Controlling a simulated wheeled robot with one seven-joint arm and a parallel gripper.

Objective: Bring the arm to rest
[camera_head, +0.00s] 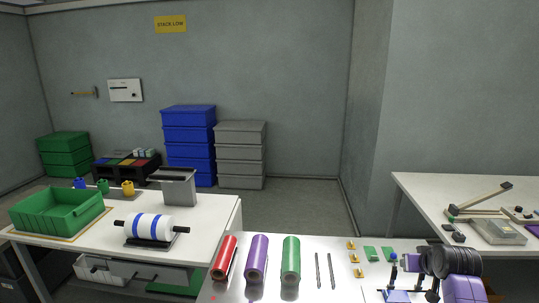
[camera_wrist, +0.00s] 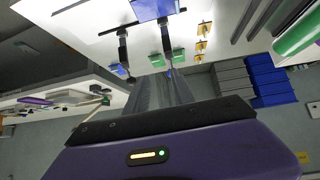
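My gripper (camera_head: 407,294) is at the lower right of the head view, at the end of my purple arm, over the right part of the front table (camera_head: 325,262). In the wrist view my gripper (camera_wrist: 150,22) has its two dark fingers spread wide apart. A blue plate (camera_head: 397,297) is near the fingertips, and it also shows at the top edge of the wrist view (camera_wrist: 154,8). Whether a finger touches it is not clear. The gripper looks open.
Red (camera_head: 224,258), purple (camera_head: 257,258) and green (camera_head: 290,259) rolls lie left of my gripper, beside two thin rods (camera_head: 332,270). Another table (camera_head: 430,197) with tools stands at right.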

